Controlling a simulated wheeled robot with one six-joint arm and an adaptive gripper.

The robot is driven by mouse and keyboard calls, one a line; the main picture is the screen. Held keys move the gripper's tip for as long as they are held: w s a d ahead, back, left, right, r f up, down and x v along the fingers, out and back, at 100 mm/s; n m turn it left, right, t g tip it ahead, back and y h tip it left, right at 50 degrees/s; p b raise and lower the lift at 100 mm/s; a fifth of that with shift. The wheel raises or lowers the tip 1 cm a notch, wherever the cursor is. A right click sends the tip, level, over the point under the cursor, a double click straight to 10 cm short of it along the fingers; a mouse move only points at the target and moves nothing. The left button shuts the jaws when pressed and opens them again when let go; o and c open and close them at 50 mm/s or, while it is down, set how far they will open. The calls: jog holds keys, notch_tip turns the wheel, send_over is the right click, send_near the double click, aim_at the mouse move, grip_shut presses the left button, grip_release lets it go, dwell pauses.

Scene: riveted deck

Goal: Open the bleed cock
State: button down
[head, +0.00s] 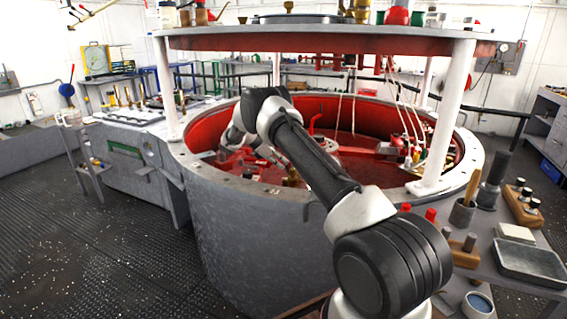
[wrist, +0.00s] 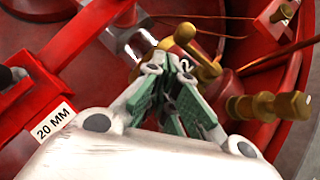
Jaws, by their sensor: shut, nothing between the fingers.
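In the wrist view, a brass cock (wrist: 207,68) with a lever-like arm sits on red metalwork just beyond the fingertips; it looks like the bleed cock. My gripper (wrist: 172,66) is shut, with its green-padded fingers drawn together at the tips and nothing held. The fingertips overlap the cock's near side in the picture; I cannot tell whether they touch it. They hide part of the cock and its base.
A brass knobbed fitting (wrist: 268,106) stands close to the right of my fingers. Copper-coloured pipes run behind. White posts (head: 450,115) hold a round shelf over the tub. A tool bench (head: 510,235) stands at the right.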

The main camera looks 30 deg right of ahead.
jog(key=w+v, duration=0.2)
jog(key=v, duration=0.8)
jog(key=shift+a, duration=0.4)
